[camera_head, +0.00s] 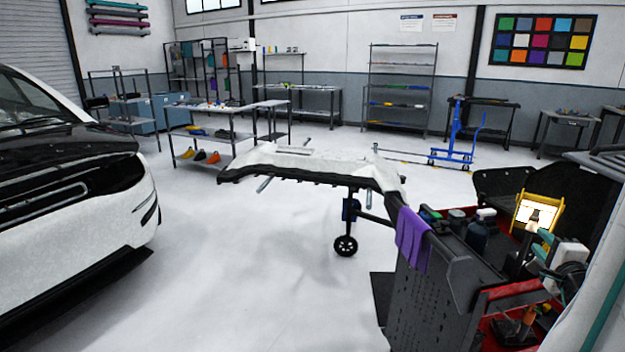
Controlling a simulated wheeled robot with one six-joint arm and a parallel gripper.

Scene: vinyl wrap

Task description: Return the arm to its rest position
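I do not see my gripper or any part that I can clearly tell as my arm in the head view. Its pose and whether it holds anything are hidden from me. A white and black car bumper (330,166) lies on a wheeled stand (346,243) in the middle of the room. A tool cart (430,300) stands at the lower right.
A white car (80,220) fills the left side. The cart's top holds bottles (478,232), a yellow-framed lit device (538,214) and a white and teal tool (560,260). A blue lift (456,140) and shelves (400,90) stand behind. Floor between car and cart is clear.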

